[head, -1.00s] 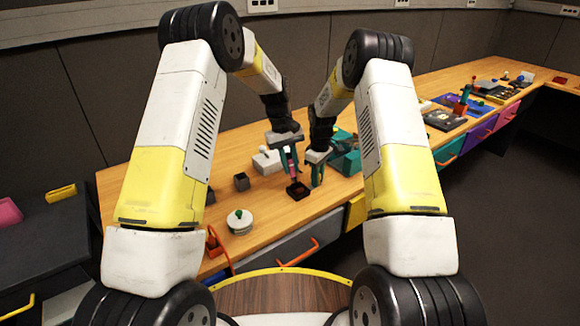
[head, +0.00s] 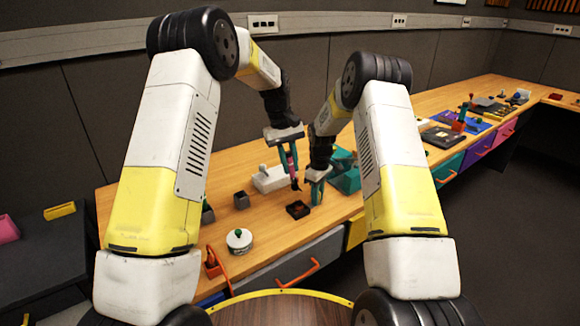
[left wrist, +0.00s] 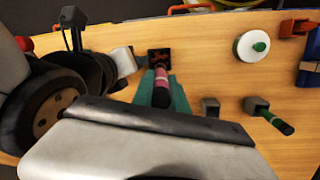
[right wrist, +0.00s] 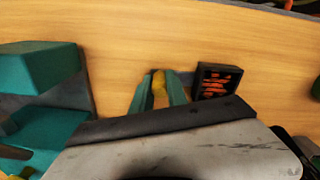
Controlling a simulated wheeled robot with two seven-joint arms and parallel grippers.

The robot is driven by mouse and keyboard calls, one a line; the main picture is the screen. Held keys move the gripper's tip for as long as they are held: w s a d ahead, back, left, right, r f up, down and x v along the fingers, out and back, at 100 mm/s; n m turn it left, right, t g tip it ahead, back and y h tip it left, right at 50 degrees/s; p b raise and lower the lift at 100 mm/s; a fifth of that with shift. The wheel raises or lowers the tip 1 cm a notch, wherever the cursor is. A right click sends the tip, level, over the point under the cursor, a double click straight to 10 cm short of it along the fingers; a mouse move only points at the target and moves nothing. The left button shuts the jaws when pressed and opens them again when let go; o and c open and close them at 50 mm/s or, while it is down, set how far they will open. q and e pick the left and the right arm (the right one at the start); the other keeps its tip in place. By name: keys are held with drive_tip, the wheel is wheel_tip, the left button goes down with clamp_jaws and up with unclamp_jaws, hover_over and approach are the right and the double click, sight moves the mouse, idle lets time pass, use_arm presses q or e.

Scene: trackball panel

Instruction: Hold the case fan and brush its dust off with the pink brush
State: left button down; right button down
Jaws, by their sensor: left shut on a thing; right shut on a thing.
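The case fan (head: 298,209) is a small dark square with orange-brown marks inside its frame, on the table. My right gripper (head: 317,187) is low beside it, shut on a yellowish piece (right wrist: 159,90) that seems to belong to the fan; the join is partly hidden. The fan (right wrist: 218,80) shows right of the fingers in the right wrist view. My left gripper (head: 287,152) is shut on the pink brush (head: 293,169), held tip down above and behind the fan, apart from it. The brush (left wrist: 161,84) points toward the fan (left wrist: 160,57) in the left wrist view.
A white round container with a green knob (head: 239,240) stands at front left. A grey cup (head: 241,200) and a white block (head: 270,179) stand behind. A teal block (head: 345,178) is close right of my right gripper. Bare table lies left of the fan.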

drive_tip(key=c, duration=1.2)
unclamp_jaws()
drive_tip(key=shift+c, duration=0.2)
wheel_tip(320, 180, up, 12)
drive_tip(key=shift+o, duration=0.5)
drive_tip(key=shift+o, duration=1.2)
